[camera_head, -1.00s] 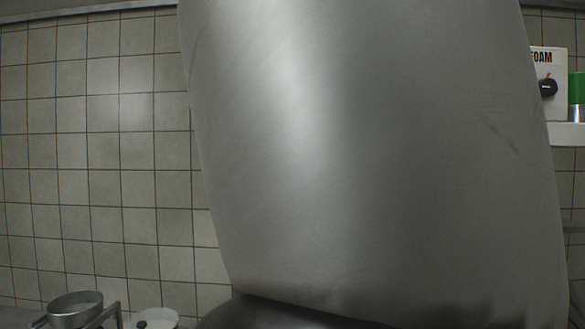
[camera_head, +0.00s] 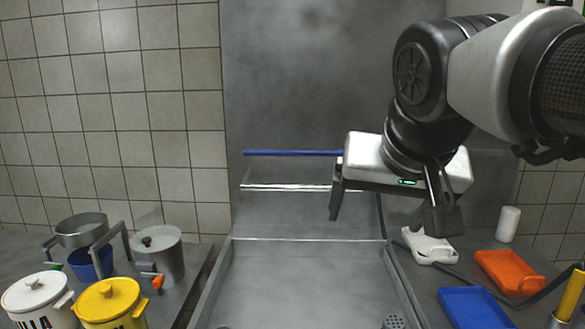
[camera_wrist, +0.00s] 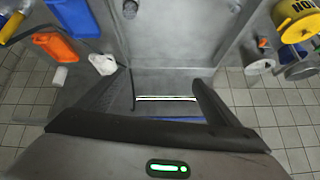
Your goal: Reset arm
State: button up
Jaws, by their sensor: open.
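My gripper (camera_head: 388,212) is in the right half of the head view, raised in front of the grey back panel. Its two dark fingers are spread wide and point down. Nothing is between them. In the wrist view my gripper (camera_wrist: 163,84) also shows its two fingers apart, with the metal basin (camera_wrist: 180,50) beyond them. In the head view the arm comes in from the upper right, bent at a dark joint above the white gripper body.
A yellow-lidded pot (camera_head: 108,302), a white-lidded pot (camera_head: 38,300) and metal pots stand at left. A white item (camera_head: 428,246), an orange tray (camera_head: 508,272) and a blue tray (camera_head: 474,308) lie at right. The sink (camera_head: 300,285) between is mostly clear.

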jog(key=s+d+f+n+g, duration=0.1)
jog(key=s+f, duration=0.4)
jog(key=f, duration=0.3)
jog(key=s+d+f+n+g, duration=0.1)
jog(key=s+f, duration=0.4)
jog(key=f, duration=0.3)
notch_tip(320, 180, up, 19)
jog(key=p, duration=1.9)
jog(key=shift+r, duration=0.2)
jog(key=shift+w, duration=0.1)
